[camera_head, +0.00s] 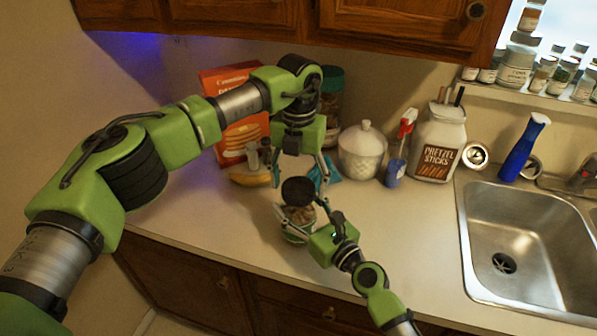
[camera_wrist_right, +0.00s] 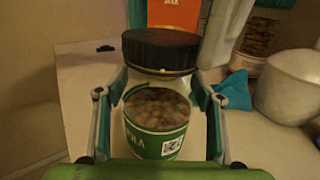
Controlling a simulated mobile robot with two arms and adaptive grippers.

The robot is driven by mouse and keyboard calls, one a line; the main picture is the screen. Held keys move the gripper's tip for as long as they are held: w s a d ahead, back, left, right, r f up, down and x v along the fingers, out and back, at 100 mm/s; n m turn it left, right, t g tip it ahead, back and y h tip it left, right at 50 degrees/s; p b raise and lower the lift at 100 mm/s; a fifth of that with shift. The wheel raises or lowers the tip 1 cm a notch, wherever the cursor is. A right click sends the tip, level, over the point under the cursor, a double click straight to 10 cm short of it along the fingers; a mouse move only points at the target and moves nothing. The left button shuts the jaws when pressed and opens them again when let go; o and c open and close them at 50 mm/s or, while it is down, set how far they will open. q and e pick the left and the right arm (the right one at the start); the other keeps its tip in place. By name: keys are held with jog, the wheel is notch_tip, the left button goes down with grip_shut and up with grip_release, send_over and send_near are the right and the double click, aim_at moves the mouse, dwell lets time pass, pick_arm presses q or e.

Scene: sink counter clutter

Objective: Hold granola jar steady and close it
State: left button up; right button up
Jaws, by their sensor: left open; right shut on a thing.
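The granola jar (camera_head: 299,217) stands on the counter, clear with a green and white label; its label and contents show in the right wrist view (camera_wrist_right: 157,122). My right gripper (camera_head: 303,214) is shut on the jar's body, one finger on each side. My left gripper (camera_head: 299,176) is open and points down just above and behind the lid, its fingers spread apart.
The front counter is clear.

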pick_arm(q)
jog(key=shift+f, duration=0.15)
jog(key=c, duration=1.2)
jog(key=shift+o, duration=0.2)
jog(key=o, duration=1.3)
notch_tip(320, 180, up, 12)
